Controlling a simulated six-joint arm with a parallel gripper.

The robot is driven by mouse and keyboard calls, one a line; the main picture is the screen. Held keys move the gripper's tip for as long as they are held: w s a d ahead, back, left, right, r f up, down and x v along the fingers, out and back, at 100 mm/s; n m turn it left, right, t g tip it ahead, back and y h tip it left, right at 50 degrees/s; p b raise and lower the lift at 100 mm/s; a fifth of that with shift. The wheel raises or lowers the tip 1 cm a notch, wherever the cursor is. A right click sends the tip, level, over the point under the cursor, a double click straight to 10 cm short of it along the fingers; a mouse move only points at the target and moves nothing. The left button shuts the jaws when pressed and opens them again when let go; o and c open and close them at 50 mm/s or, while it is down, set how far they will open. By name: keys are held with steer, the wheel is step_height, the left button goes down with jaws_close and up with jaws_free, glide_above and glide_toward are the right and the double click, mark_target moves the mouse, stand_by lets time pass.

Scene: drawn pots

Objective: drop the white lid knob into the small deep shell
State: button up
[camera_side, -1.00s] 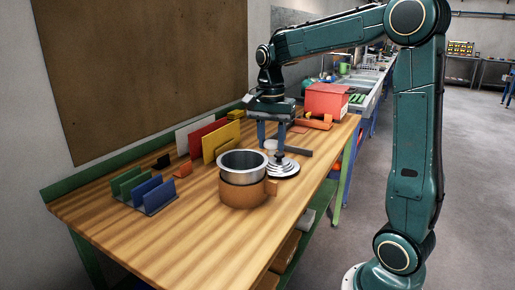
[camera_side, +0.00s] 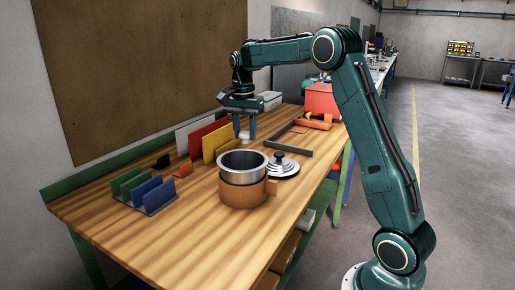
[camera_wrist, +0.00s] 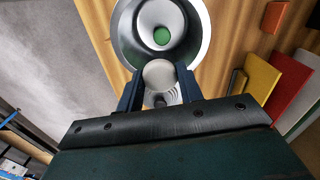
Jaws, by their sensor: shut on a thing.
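My gripper (camera_side: 244,136) is shut on the white lid knob (camera_wrist: 159,74), which sits between the two blue fingers in the wrist view. In the side view the fingers hang above the table behind the pots, and the knob shows only as a small pale patch. The silver deep shell (camera_side: 243,166) stands upright inside an orange-brown pot (camera_side: 243,192). In the wrist view the shell (camera_wrist: 198,50) is just beyond the knob, with a green round patch (camera_wrist: 162,36) at its bottom. The knob is beside the opening, its near rim partly covered.
A stepped silver lid (camera_side: 284,168) with a black knob lies right of the pots. Upright yellow (camera_side: 220,143), red and white plates stand behind left, with green and blue racks (camera_side: 150,192) at left. A dark angled bar (camera_side: 290,149) lies behind the lid. The front table is clear.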

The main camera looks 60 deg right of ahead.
mark_target(245, 142)
steer(key=shift+f, duration=3)
steer(key=o, duration=1)
steer(key=shift+o, duration=0.2)
steer(key=shift+r, duration=0.1)
step_height(245, 142, up, 11)
steer(key=shift+w+f, duration=0.15)
steer(key=shift+f, duration=0.05)
steer(key=shift+r, duration=0.55)
